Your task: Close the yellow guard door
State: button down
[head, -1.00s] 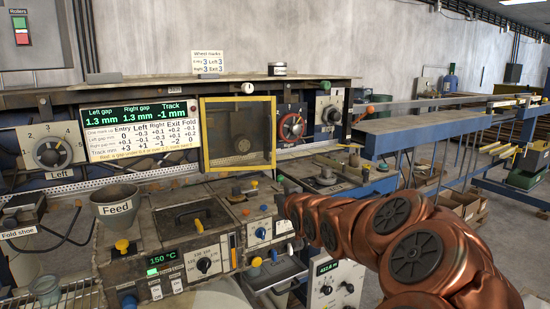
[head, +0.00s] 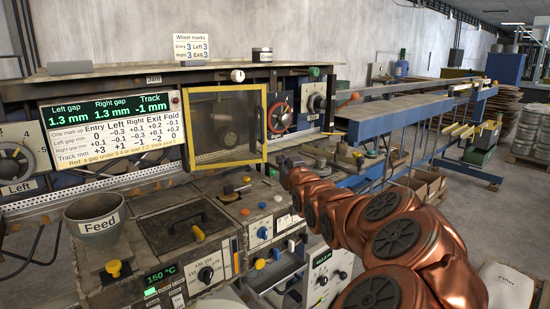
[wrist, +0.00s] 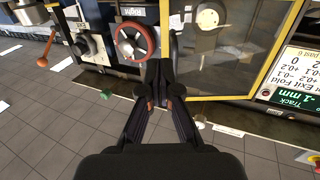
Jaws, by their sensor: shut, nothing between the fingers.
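The yellow guard door (head: 265,127) is a yellow frame with a see-through pane, in front of the machine's dark square opening in the head view. Its frame also shows in the wrist view (wrist: 222,98), at upper right, and appears to stand out from the machine face; how far it is swung is hard to tell. My gripper (wrist: 164,72) is shut and empty. Its fingertips appear beside the door's yellow upright edge in the wrist view; I cannot tell whether they touch it. In the head view my copper arm reaches in from the right, with the gripper itself hardly visible.
A red-rimmed dial (head: 280,117) sits just right of the door, also close to my fingertips in the wrist view. The green display panel (head: 112,117) is left of it. Below stand the feed cup (head: 96,222) and a control box with knobs. Blue rails (head: 395,117) extend right.

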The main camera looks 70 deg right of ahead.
jog(key=p+x, duration=0.4)
jog(key=x, duration=0.8)
jog(key=shift+w+d, duration=0.25)
jog(key=shift+w, duration=0.05)
